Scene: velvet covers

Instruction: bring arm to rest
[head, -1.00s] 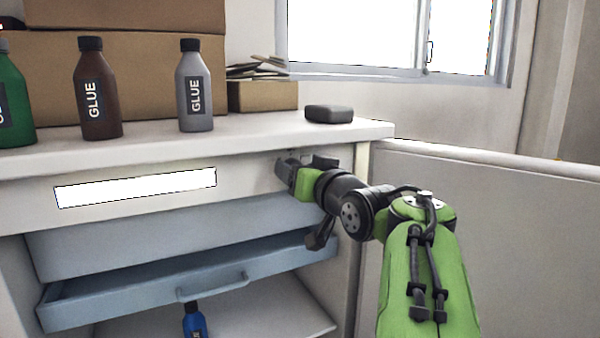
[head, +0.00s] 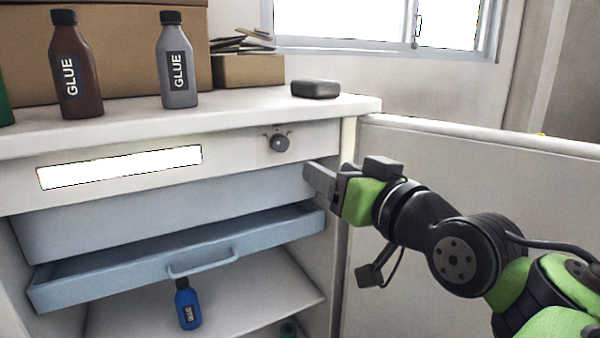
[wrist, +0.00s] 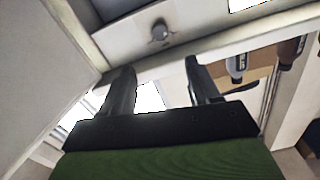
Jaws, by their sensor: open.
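My gripper (head: 318,180) is in front of the right end of the cabinet, just below and right of a round grey knob (head: 279,142) on the cabinet's top panel. In the wrist view my gripper (wrist: 158,75) shows two dark fingers spread apart with nothing between them. The knob also shows in the wrist view (wrist: 160,31), beyond the fingers and apart from them. My green and black arm reaches in from the lower right of the head view.
A blue drawer (head: 110,277) stands pulled out under the panel. A blue glue bottle (head: 187,305) is below it. Brown (head: 75,68) and grey (head: 178,65) glue bottles and a dark block (head: 315,88) stand on the cabinet top (head: 240,108).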

